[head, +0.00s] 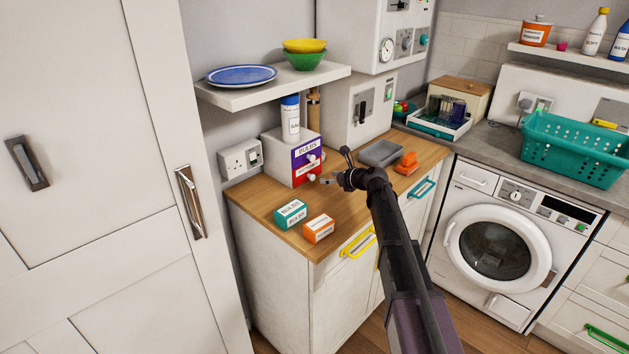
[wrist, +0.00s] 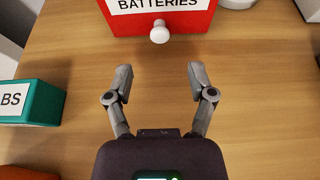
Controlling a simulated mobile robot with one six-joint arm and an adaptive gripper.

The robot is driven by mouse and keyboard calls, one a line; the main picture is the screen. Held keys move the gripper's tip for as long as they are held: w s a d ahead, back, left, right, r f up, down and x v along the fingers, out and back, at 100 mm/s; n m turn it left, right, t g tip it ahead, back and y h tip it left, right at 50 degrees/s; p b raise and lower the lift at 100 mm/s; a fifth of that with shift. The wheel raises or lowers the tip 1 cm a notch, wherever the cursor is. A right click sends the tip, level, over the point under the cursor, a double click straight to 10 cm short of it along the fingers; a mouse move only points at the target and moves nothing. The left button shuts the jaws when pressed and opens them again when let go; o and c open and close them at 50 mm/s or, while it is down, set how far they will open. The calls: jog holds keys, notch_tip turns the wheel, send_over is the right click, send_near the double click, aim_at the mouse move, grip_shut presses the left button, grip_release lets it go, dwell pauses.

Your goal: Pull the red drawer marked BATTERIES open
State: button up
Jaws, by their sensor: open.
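The red BATTERIES drawer (wrist: 190,21) is at the top of the wrist view, with a round white knob (wrist: 159,32) on its front. In the head view the red drawer (head: 302,175) is the lower one in a small white box on the wooden counter, under a purple drawer marked BULBS (head: 306,152). The red drawer looks shut. My gripper (wrist: 160,78) is open and empty. Its fingers are spread on either side of the knob's line, short of the knob and not touching it. In the head view my gripper (head: 337,170) is right of the drawers.
A teal box (head: 290,213) and an orange box (head: 319,229) lie on the counter in front of the drawers. A white bottle (head: 290,120) stands on the drawer box. A grey tray (head: 380,153) and an orange object (head: 406,163) are to the right.

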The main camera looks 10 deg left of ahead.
aim_at(314, 176)
jog(key=b+x, duration=0.2)
jog(key=x, duration=0.6)
jog(key=shift+a+f+b, duration=0.1)
jog(key=shift+f+b, duration=0.05)
jog(key=shift+b, duration=0.2)
